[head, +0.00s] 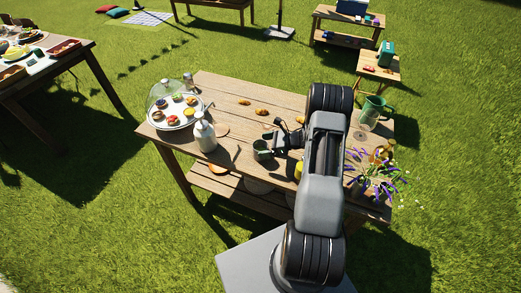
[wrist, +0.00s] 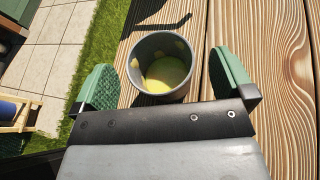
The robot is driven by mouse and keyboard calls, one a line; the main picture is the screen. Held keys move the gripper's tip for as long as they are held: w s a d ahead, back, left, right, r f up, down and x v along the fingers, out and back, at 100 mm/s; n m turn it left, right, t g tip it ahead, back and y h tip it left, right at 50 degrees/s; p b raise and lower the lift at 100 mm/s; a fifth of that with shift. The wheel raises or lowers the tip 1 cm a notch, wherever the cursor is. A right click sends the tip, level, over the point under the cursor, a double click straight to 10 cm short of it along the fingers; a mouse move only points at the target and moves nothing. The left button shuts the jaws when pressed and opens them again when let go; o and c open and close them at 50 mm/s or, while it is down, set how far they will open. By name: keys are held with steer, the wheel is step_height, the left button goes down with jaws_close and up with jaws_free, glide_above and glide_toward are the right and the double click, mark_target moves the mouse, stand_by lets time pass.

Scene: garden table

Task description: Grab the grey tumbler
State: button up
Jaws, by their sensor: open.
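The grey tumbler (head: 262,150) stands upright near the front edge of the wooden garden table (head: 180,135). The wrist view shows the tumbler (wrist: 134,72) from above, with something pale yellow inside. My gripper (head: 276,138) is at the tumbler's right in the head view. In the wrist view my gripper (wrist: 160,82) is open, one green-padded finger on each side of the tumbler with gaps between.
A white bottle (head: 205,135) and a glass-domed tray of pastries (head: 160,121) stand left of the tumbler. Several pastries lie behind it. A green pitcher (head: 372,113) and purple flowers (head: 375,178) are on the right, beyond my arm. A yellow item (head: 298,171) is partly hidden by my arm.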

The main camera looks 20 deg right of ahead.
steer(key=shift+x, duration=1.15)
steer(key=c, duration=1.1)
